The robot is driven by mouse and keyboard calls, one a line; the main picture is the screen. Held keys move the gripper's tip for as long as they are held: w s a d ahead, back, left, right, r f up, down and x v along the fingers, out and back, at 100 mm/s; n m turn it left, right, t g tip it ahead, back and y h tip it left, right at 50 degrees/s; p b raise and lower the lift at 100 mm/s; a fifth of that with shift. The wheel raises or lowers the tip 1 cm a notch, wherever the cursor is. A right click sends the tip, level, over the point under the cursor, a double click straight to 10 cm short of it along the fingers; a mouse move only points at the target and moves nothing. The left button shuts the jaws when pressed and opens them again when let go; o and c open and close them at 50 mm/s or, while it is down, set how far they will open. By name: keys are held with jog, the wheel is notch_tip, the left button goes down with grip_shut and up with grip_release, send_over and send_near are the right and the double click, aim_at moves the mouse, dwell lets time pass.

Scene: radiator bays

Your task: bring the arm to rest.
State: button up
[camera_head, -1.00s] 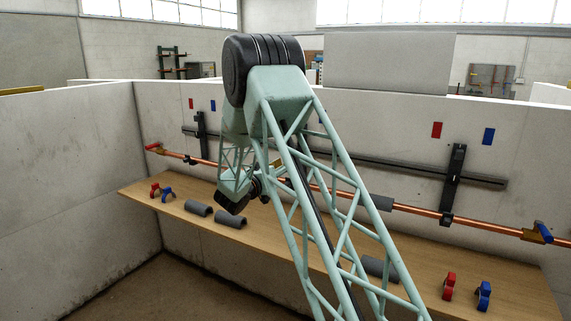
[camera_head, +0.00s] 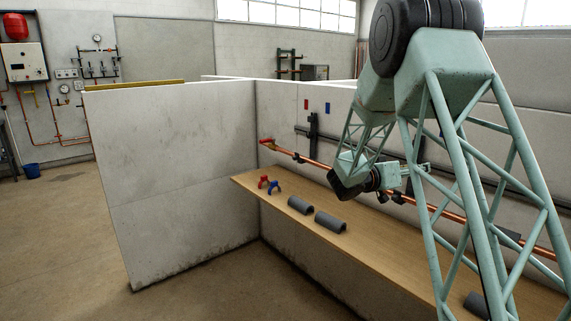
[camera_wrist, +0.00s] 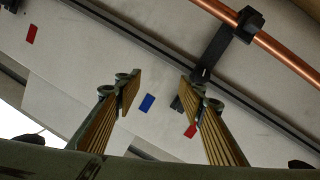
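My arm stands bent over the bench at the right of the head view, with its lattice links and dark elbow joint in front of the wall. My gripper (camera_wrist: 158,88) shows in the wrist view with its two padded fingers spread well apart and nothing between them. In the head view my gripper (camera_head: 413,178) is small, above the bench and in front of the copper pipe (camera_head: 452,215). In the wrist view the pipe (camera_wrist: 285,56) runs at the upper right, apart from the fingers. Part of the bay is hidden behind my arm.
A concrete partition (camera_head: 180,175) closes the bay's left side. Open floor (camera_head: 60,245) lies left of it, with a blue bucket (camera_head: 32,171) farther back.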

jog(key=s+r+n+g+y, duration=0.15)
jog(key=s+r+g, duration=0.25)
jog(key=s, duration=1.4)
jog(key=s+r+m+g+y, duration=0.1)
jog(key=s+r+g+y, duration=0.25)
jog(key=s, duration=1.45)
jog(key=s+a+f+n+t+y, duration=0.1)
jog(key=s+a+n+y, duration=0.2)
jog(key=s+a, duration=0.9)
jog(key=s+a+f+n+t+y, duration=0.1)
jog(key=s+a+n+y, duration=0.3)
jog(key=s+a, duration=0.9)
jog(key=shift+s+f+t+y+p, duration=0.35)
jog(key=shift+s+y, duration=1.05)
jog(key=shift+s, duration=1.45)
jog(key=shift+d+r, duration=0.1)
jog(key=shift+r, duration=0.05)
